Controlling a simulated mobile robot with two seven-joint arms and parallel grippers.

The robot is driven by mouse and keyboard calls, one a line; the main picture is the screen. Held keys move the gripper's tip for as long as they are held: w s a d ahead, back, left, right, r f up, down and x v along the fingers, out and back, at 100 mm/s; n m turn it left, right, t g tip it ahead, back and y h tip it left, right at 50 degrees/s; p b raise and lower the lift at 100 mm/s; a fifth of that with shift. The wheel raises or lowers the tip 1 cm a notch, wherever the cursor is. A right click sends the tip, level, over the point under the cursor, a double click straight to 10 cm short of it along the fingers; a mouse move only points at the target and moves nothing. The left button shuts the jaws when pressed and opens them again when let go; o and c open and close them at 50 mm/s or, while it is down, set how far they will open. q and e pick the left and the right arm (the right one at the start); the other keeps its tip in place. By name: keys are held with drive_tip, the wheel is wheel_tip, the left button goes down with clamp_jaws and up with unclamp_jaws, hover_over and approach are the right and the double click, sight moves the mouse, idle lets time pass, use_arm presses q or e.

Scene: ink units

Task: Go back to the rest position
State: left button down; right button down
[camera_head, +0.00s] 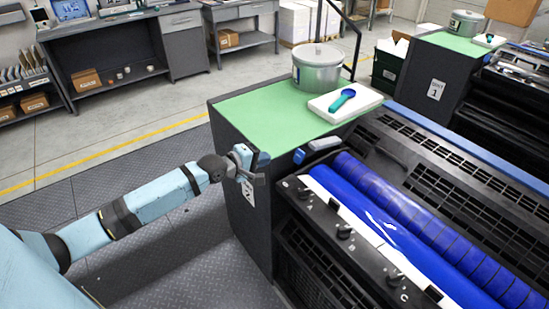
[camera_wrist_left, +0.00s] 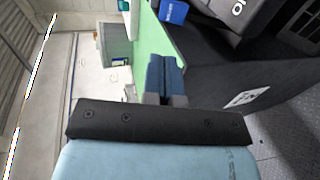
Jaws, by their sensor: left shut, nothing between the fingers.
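My left gripper (camera_head: 248,164) is shut and empty, beside the near side of the dark cabinet with the green top (camera_head: 240,118). The left wrist view shows its closed fingers (camera_wrist_left: 165,78) in front of the green top's edge. My left arm reaches in from the lower left of the head view. My right gripper is in neither view.
A lidded grey pot (camera_head: 317,70) and a white block (camera_head: 345,106) with a teal and blue scoop (camera_head: 342,99) sit on the green top. The ink unit with blue rollers (camera_head: 400,230) stands to the right. Open floor (camera_head: 130,160) lies left.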

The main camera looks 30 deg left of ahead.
use_arm(q)
drive_tip(key=shift+v, duration=0.75)
drive_tip(key=shift+r, duration=0.1)
drive_tip(key=shift+s, duration=0.1)
drive_tip(key=s+d+f+m+y, duration=0.1)
drive_tip(key=s+d+f+m, duration=0.4)
drive_tip(key=s, duration=0.4)
drive_tip(key=s+d+f+m+g, duration=0.1)
drive_tip(key=s+d+f+m, duration=0.5)
drive_tip(key=s, duration=0.3)
drive_tip(key=s+d+f+m+g+y, duration=0.1)
drive_tip(key=s+d+f+m, duration=0.4)
drive_tip(key=s, duration=0.5)
wheel_tip(320, 180, down, 2)
drive_tip(key=shift+d+f+y, duration=0.1)
drive_tip(key=shift+d+y, duration=0.2)
drive_tip(key=shift+d, duration=0.6)
drive_tip(key=shift+w, duration=0.1)
